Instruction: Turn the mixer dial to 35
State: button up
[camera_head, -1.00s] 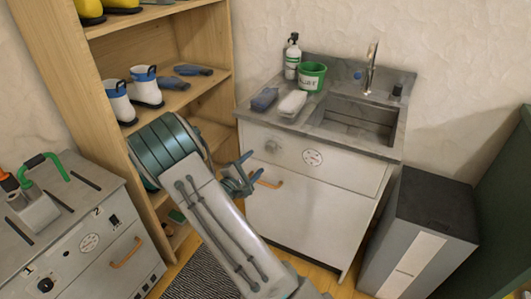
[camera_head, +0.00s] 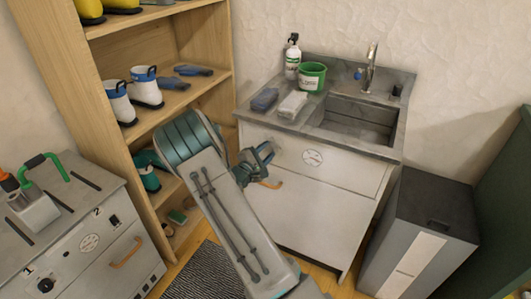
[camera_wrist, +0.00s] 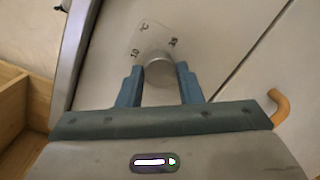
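The mixer dial (camera_wrist: 159,71) is a round silver knob on the pale front of the sink cabinet. A small clear plate (camera_wrist: 149,37) with dark marks sits behind it; I cannot read a setting or a pointer reliably. My gripper (camera_wrist: 160,68) is at the dial, with one blue finger on each side of it. The fingers are apart, and a narrow gap seems to show beside the knob. In the head view, my gripper (camera_head: 268,153) is against the upper left of the cabinet front and hides the dial.
The sink cabinet (camera_head: 305,215) has an orange handle (camera_wrist: 282,107) below right of the gripper. A round emblem (camera_head: 312,157) is right of the gripper. A green bucket (camera_head: 312,76) stands on the counter. A wooden shelf (camera_head: 222,40) stands close on the left.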

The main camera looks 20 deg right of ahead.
jog(key=shift+a, duration=0.15)
jog(key=shift+n, duration=0.3)
jog(key=n+p, duration=0.1)
jog(key=n, duration=0.3)
jog(key=shift+f, duration=0.1)
jog(key=n+t+p, duration=0.1)
jog(key=n+p, duration=0.1)
jog(key=n, duration=0.2)
jog(key=shift+n, duration=0.4)
jog(key=n+p, duration=0.3)
jog(key=n, duration=0.2)
jog(key=shift+s+n+t, duration=0.1)
jog(key=shift+n+t, duration=0.2)
jog(key=shift+n, duration=0.1)
jog(key=shift+d+f+n+p, duration=0.1)
jog(key=shift+n+p, duration=0.45)
jog(key=shift+n, duration=0.3)
jog(key=shift+d+f+n+p, duration=0.1)
jog(key=shift+n+p, duration=0.4)
jog(key=shift+n, duration=0.35)
jog(key=shift+s+n+t, duration=0.1)
jog(key=shift+n+t, duration=0.2)
